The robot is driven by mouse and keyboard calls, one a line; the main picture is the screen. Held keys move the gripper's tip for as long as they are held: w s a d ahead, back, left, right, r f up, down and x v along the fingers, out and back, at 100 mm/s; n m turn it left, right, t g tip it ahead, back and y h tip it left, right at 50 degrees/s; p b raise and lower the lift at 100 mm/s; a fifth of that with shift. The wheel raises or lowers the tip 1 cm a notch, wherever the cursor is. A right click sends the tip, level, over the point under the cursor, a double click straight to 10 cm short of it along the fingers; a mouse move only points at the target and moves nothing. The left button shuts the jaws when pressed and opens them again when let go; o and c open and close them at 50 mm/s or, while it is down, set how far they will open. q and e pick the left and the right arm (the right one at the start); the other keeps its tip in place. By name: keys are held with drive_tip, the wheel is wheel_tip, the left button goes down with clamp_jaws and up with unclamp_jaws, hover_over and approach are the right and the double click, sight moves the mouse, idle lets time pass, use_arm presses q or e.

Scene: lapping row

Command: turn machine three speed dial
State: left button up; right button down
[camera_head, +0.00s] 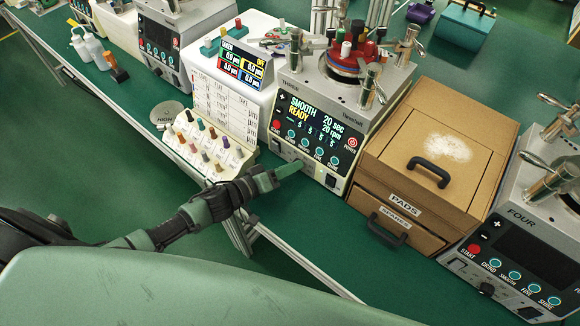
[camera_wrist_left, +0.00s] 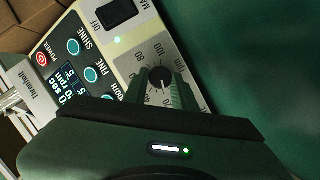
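Machine three (camera_head: 342,88) stands in the middle of the row, marked THREE, its lit screen (camera_head: 309,116) reading SMOOTH and READY. My left gripper (camera_head: 288,170) is at the lower front of this machine. The black speed dial (camera_wrist_left: 160,77) shows in the left wrist view, ringed by numbers on a pale plate. My left gripper (camera_wrist_left: 162,88) also shows there, its two fingers apart with the dial and part of its scale between them. I cannot tell whether the fingers touch the dial. In the head view the gripper largely hides the dial. My right gripper is not in view.
A wooden box (camera_head: 435,150) with PADS and SPARES labels stands right of machine three, then machine four (camera_head: 525,225). A rack of small coloured-top pieces (camera_head: 208,147) stands left of my gripper. A black OFF switch (camera_wrist_left: 118,15) sits near the dial.

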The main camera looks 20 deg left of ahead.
use_arm(q)
clamp_jaws()
